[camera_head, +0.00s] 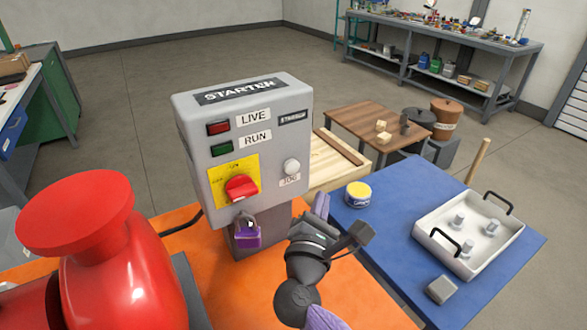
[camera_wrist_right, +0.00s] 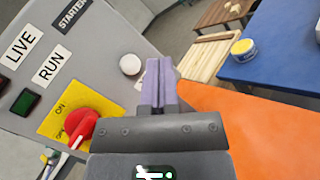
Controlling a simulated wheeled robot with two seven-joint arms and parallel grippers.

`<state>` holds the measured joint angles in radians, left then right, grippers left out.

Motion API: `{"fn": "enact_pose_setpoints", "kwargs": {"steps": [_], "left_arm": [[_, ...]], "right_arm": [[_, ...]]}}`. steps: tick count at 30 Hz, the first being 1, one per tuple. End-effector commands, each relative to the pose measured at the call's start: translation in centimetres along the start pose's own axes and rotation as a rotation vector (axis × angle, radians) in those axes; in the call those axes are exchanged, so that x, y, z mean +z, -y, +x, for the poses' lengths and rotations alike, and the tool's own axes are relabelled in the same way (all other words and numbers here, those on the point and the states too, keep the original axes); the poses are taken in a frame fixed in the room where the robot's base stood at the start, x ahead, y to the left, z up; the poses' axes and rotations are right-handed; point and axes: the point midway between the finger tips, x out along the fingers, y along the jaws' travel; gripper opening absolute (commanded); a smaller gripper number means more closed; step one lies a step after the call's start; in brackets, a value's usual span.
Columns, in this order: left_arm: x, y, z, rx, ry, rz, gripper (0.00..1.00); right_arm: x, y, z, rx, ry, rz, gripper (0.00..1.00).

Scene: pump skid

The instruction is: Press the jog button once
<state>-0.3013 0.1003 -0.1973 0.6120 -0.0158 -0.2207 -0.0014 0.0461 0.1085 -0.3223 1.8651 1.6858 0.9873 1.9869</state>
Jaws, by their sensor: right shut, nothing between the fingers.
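The jog button (camera_head: 291,167) is a round white button on the front of the grey starter box (camera_head: 205,130), above a JOG label. It also shows in the right wrist view (camera_wrist_right: 130,64). My right gripper (camera_head: 321,206) is shut and empty. Its purple fingers are in front of the box, below and to the right of the button in the head view. In the right wrist view the fingertips (camera_wrist_right: 160,64) are just right of the button, apparently apart from it; the exact gap is unclear. My left gripper is out of view.
The box also carries a red rotary switch (camera_head: 241,188) on a yellow plate, a purple padlock (camera_head: 246,233), and LIVE and RUN lamps. A red pump body (camera_head: 110,270) stands at left on the orange skid. A blue table (camera_head: 400,270) with a white tray (camera_head: 435,220) is at right.

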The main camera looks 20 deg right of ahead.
Motion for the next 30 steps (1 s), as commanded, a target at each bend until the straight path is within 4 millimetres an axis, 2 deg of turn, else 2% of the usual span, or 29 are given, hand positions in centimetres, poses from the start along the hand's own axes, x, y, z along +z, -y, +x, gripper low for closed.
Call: {"fn": "enact_pose_setpoints", "kwargs": {"steps": [9,13,30], "left_arm": [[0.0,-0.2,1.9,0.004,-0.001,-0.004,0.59],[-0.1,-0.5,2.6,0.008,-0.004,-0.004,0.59],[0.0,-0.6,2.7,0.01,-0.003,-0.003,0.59]], "right_arm": [[-2.6,-2.1,3.2,0.0,0.001,0.0,0.0],[-3.2,-2.8,4.1,0.0,0.001,-0.001,0.0],[-3.3,-3.4,4.6,0.0,0.0,-0.002,0.0]]}}
